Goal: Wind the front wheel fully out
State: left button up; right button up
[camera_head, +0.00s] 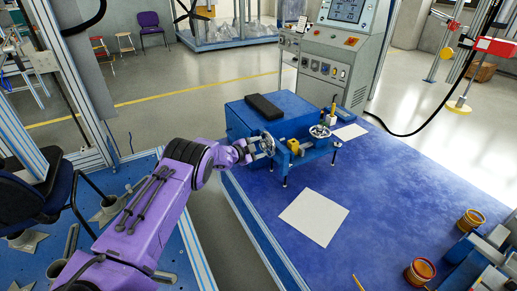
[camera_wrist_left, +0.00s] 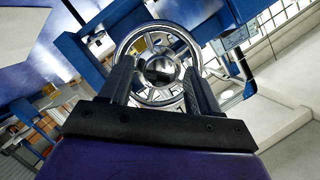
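A blue machine (camera_head: 275,112) stands on the blue table and carries two silver handwheels. The upright wheel (camera_head: 267,144) on its near end faces my left gripper (camera_head: 246,152). This wheel fills the middle of the left wrist view (camera_wrist_left: 160,45), with a shiny round hub (camera_wrist_left: 160,69). The two dark fingers of my left gripper (camera_wrist_left: 158,75) are spread apart, one on each side of the hub, with gaps visible between. I cannot tell whether the fingertips touch the wheel. The second wheel (camera_head: 320,131) lies flatter, further right. My right gripper is not in view.
A yellow block (camera_head: 294,146) sits between the wheels. A white sheet (camera_head: 313,218) lies on the blue table (camera_head: 370,190), mostly bare around it. Two orange-topped cans (camera_head: 420,270) (camera_head: 470,220) stand at the right. A control cabinet (camera_head: 330,60) stands behind.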

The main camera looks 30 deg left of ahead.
pick_arm(q)
jog(key=c, duration=0.9)
jog(key=shift+n+g+b, duration=0.3)
jog(key=shift+n, duration=0.2)
jog(key=shift+a, duration=0.1)
jog(key=o, duration=1.1)
jog(key=shift+c, duration=0.2)
jog(key=p+v, duration=0.1)
jog(key=v, duration=0.9)
jog(key=shift+s+a, duration=0.2)
jog(key=shift+s, duration=0.05)
